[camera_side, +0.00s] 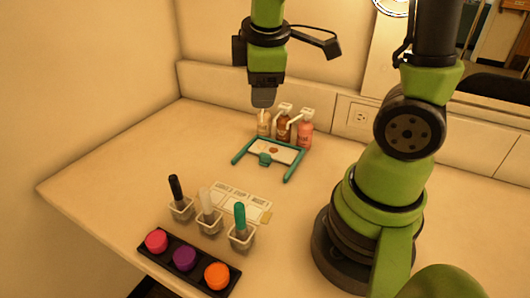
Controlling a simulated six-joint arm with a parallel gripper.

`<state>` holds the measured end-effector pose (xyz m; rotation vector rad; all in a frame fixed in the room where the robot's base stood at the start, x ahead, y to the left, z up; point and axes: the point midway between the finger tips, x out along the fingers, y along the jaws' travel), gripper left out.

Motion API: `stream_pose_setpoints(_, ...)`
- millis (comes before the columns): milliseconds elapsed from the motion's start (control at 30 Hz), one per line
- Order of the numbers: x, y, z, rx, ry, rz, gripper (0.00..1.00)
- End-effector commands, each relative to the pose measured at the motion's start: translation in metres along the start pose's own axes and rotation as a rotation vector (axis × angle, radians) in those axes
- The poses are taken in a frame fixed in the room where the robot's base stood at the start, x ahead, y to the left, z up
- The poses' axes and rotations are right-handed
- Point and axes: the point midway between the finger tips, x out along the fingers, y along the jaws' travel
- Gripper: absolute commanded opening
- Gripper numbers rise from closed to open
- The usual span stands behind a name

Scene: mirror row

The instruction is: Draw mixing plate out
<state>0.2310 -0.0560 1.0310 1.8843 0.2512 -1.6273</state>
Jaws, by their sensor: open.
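The mixing plate appears to be the pale flat plate (285,152) with a small brown spot on it, lying on the counter. A teal frame (241,151) runs around its sides and back, and a teal tab (265,159) sits at its front edge. My gripper (263,98) hangs above and behind the plate, pointing down, in front of the back wall and near the bottles. It is apart from the plate and holds nothing that I can see. The fingers are small and dark in this view.
Several pump bottles (284,127) stand just behind the plate. In front are a pale card (240,202), three clear cups holding brushes (209,221), and a black tray (214,289) of pink, purple and orange pots. The counter (120,150) is clear at left.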

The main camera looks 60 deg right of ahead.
Motion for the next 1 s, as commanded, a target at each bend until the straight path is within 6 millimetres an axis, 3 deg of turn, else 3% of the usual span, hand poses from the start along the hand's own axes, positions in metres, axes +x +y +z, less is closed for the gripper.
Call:
stream_pose_setpoints(33, 0.021, 0.005, -0.001, -0.135, -0.058, -0.009, 0.57)
stream_pose_setpoints(200, 0.080, 0.014, -0.003, -0.592, -0.178, -0.051, 0.57)
stream_pose_setpoints(400, 0.126, 0.012, 0.000, -0.934, -0.226, -0.120, 0.57)
stream_pose_setpoints(667, 0.149, 0.010, 0.004, -1.020, -0.234, -0.140, 0.57)
stream_pose_setpoints(1000, 0.202, 0.009, 0.019, -1.013, -0.233, -0.144, 0.57)
